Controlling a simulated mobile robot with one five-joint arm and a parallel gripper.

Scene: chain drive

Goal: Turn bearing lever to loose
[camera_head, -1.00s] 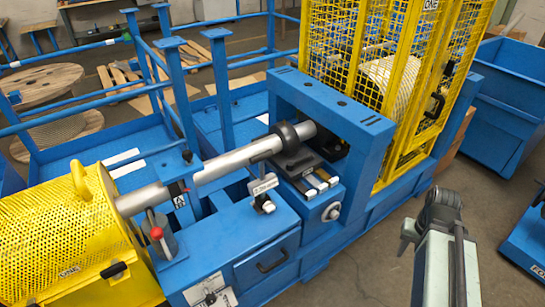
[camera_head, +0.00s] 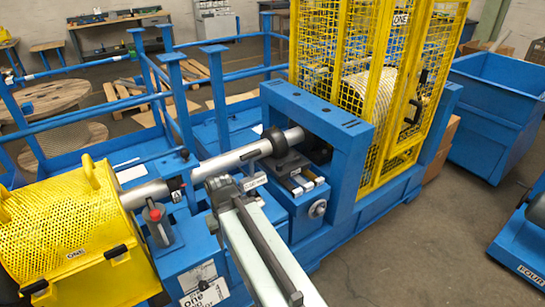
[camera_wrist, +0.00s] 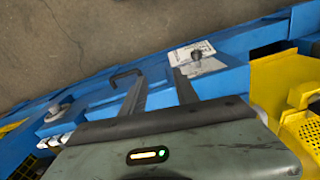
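A short lever with a red knob (camera_head: 155,215) stands beside the shaft near the yellow mesh guard in the head view. A white labelled plate (camera_head: 205,290) with a small dark knob is on the blue housing's front; it also shows in the wrist view (camera_wrist: 204,50). I cannot tell which is the bearing lever. My gripper (camera_head: 222,186) is over the blue housing, right of the red knob and apart from it. In the wrist view my gripper's two fingers (camera_wrist: 158,78) are apart with nothing between them. My arm hides part of the housing in the head view.
The grey shaft (camera_head: 225,162) runs through a black ring (camera_head: 274,142) to the blue frame (camera_head: 318,115). Yellow mesh guards (camera_head: 65,225) stand at left and at the back right. A dark handle (camera_wrist: 127,74) sits on the housing.

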